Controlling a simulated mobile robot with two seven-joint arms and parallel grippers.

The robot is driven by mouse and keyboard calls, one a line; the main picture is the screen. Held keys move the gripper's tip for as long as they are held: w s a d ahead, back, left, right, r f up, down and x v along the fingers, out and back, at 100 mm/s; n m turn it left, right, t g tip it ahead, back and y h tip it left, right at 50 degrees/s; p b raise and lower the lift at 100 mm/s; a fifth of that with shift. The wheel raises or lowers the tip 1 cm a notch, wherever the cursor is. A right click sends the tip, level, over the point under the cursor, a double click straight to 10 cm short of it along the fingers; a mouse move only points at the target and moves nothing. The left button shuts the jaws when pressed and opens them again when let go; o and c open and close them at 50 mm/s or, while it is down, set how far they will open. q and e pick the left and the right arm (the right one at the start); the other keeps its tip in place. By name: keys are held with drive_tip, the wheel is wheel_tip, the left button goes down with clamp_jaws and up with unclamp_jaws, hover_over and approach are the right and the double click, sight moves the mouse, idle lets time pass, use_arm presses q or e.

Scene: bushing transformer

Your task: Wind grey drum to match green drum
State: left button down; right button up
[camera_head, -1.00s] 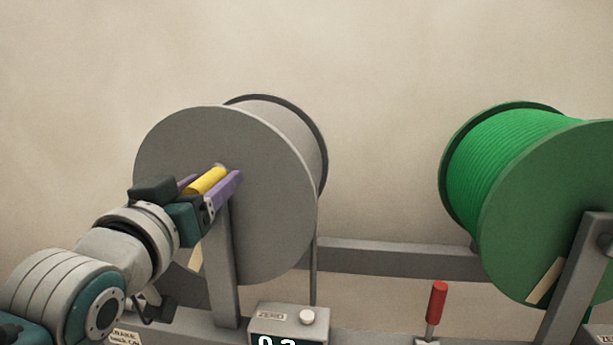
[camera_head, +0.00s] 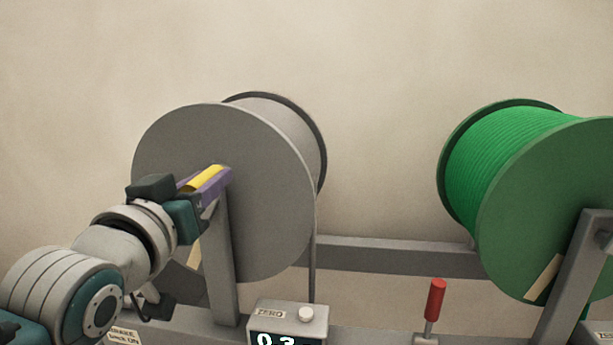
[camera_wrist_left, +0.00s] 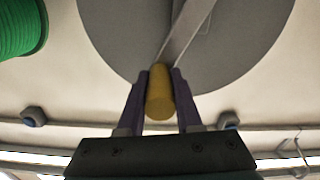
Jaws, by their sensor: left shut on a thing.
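The grey drum (camera_head: 260,215) stands upright on its frame at the left in the head view. It also fills the top of the left wrist view (camera_wrist_left: 240,60). My left gripper (camera_head: 212,178) is shut on the yellow handle (camera_head: 203,179) in front of the drum's face. In the left wrist view the purple fingers lie on both sides of the yellow handle (camera_wrist_left: 160,92). The green drum (camera_head: 545,215), wound with green cable, stands at the right. A counter box (camera_head: 290,318) below the grey drum shows digits, cut off at the bottom edge. My right gripper is not in view.
A red-handled lever (camera_head: 435,300) stands up between the drums near the front. A grey frame rail (camera_head: 395,257) runs behind it. A slanted post (camera_head: 225,270) supports the grey drum. The wall behind is bare.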

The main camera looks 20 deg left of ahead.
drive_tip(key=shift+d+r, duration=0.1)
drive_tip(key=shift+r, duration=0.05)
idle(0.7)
use_arm(q)
drive_tip(key=shift+a+r+n+p, duration=0.1)
drive_tip(key=shift+r+n+p, duration=0.15)
drive_tip(key=shift+n+p, duration=0.2)
drive_tip(key=shift+s+a+r+p, duration=0.15)
drive_tip(key=shift+a+p, duration=0.2)
drive_tip(key=shift+a, duration=0.2)
drive_tip(key=c, duration=0.6)
unclamp_jaws()
drive_tip(key=shift+f, duration=0.2)
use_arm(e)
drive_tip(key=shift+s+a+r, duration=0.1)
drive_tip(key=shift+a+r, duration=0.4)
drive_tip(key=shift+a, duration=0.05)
use_arm(q)
drive_tip(key=b+v, duration=0.3)
drive_tip(key=v, duration=0.7)
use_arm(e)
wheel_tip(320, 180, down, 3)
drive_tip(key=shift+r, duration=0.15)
